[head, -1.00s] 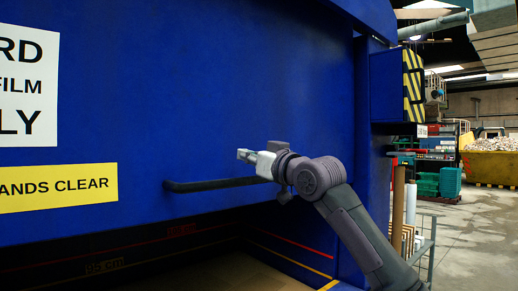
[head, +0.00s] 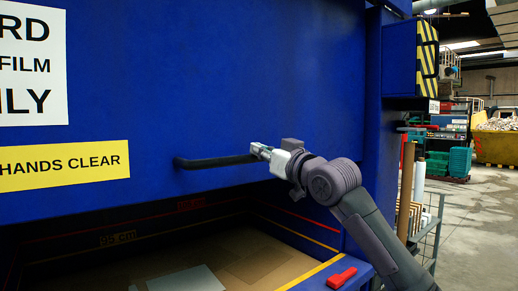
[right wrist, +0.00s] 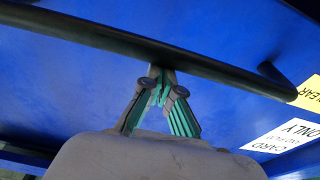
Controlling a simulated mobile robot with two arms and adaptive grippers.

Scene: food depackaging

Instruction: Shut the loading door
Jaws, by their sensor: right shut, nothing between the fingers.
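The loading door (head: 250,85) is a large blue panel. It is raised, with a dark open gap below its lower edge. A black bar handle (head: 205,163) runs along its lower part and also shows in the right wrist view (right wrist: 90,37). My right gripper (head: 258,150) is shut and empty at the right part of the handle. In the right wrist view its fingertips (right wrist: 158,72) come together right at the bar; I cannot tell whether they touch it. The bar does not lie between the fingers. My left gripper is out of view.
Flattened cardboard (head: 255,262) lies inside the opening, beside a grey-white sheet (head: 190,279). A red piece (head: 341,277) sits on the blue sill. A blue frame post (head: 370,180) stands right of the door. Green crates (head: 450,162) and open floor are farther right.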

